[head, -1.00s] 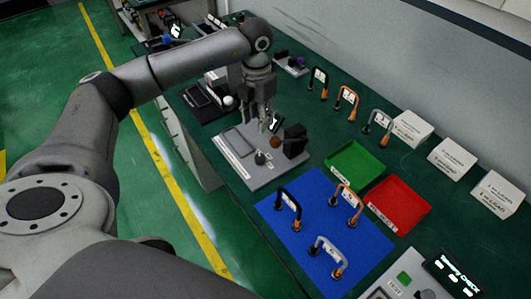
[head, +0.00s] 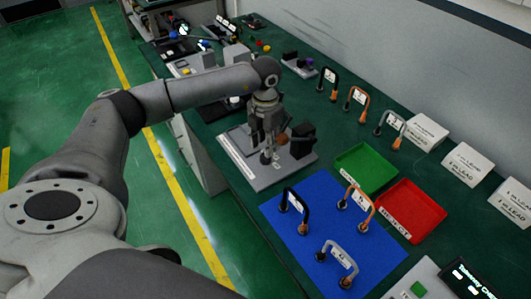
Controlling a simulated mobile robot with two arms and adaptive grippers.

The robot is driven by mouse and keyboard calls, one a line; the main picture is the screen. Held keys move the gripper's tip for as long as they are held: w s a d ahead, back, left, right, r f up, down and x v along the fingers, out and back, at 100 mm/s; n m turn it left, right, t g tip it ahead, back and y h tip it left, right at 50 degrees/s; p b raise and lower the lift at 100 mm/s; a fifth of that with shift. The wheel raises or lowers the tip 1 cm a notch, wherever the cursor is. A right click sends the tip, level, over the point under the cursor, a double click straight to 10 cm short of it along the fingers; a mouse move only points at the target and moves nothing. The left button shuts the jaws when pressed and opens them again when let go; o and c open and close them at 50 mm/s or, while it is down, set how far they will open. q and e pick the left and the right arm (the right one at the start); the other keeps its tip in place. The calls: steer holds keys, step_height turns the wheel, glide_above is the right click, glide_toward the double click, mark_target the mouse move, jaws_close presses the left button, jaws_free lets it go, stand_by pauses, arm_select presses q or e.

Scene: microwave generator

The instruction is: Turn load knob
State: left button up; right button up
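A grey device plate (head: 265,178) lies on the green bench. It carries a black block (head: 303,139) with a brown round knob (head: 283,139) on its left face, and a small dark knob stands on the plate near the fingertips. No label tells me which is the load knob. My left gripper (head: 267,148) points down over the plate, just left of the brown knob and close above the dark knob. The fingers partly hide the dark knob; I cannot tell whether they touch it or how far apart they are. My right gripper is out of view.
A blue mat (head: 318,253) with several handled leads lies in front. A green tray (head: 366,168) and a red tray (head: 411,210) sit right of the plate. White boxes (head: 466,164) and more leads stand along the wall. Other devices fill the far bench end.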

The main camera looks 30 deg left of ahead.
mark_target(265, 159)
arm_select(q)
step_height(265, 159, down, 6)
steer(key=shift+r+p, duration=0.1)
steer(key=shift+p, duration=0.4)
steer(key=c, duration=0.7)
steer(key=shift+m+b, duration=1.3)
steer(key=shift+c, duration=0.2)
steer(key=m+b, duration=0.3)
steer(key=shift+m, duration=0.3)
steer(key=m+b, duration=0.2)
steer(key=m, duration=0.1)
steer(key=shift+w, duration=0.1)
steer(key=shift+m+b, duration=0.8)
steer(key=shift+m, duration=0.5)
steer(key=shift+r, duration=0.1)
